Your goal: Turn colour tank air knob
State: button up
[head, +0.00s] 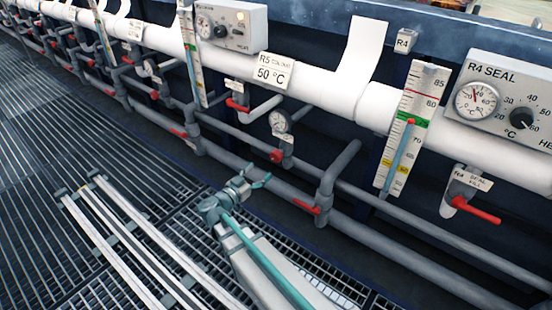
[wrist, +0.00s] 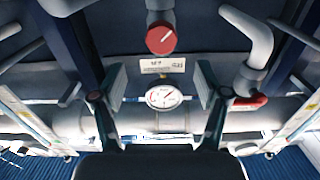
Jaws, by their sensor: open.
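A round red knob (head: 276,156) sits on a grey pipe fitting below a dial gauge (head: 280,121) and a small white label (head: 284,138), under the R5 COLOUR sign (head: 271,71). In the wrist view, which is upside down, the red knob (wrist: 161,38) is at the top centre, above the label (wrist: 162,65) and gauge (wrist: 164,97). The label's text is too small to read. My gripper (head: 258,180) is in front of the pipes, left of and below the knob in the head view. Its fingers (wrist: 160,88) are spread, with nothing held; the gauge shows between them.
Red lever handles (head: 237,105) (head: 307,207) (head: 475,210) stick out from the pipes nearby. A level scale (head: 411,128) and the R4 SEAL panel (head: 503,102) are to the right. White rails (head: 130,240) run over the grating (head: 60,150); open floor lies left.

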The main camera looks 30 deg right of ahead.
aim_at(274, 159)
jog(key=b+x, duration=0.3)
jog(key=x, duration=0.6)
jog(key=shift+w+d+f+b, duration=0.1)
jog(key=shift+w+b, duration=0.1)
jog(key=shift+b, duration=0.15)
jog(key=shift+w+d, duration=0.3)
jog(key=shift+d, duration=0.35)
jog(key=c, duration=1.2)
jog(key=shift+o, duration=0.2)
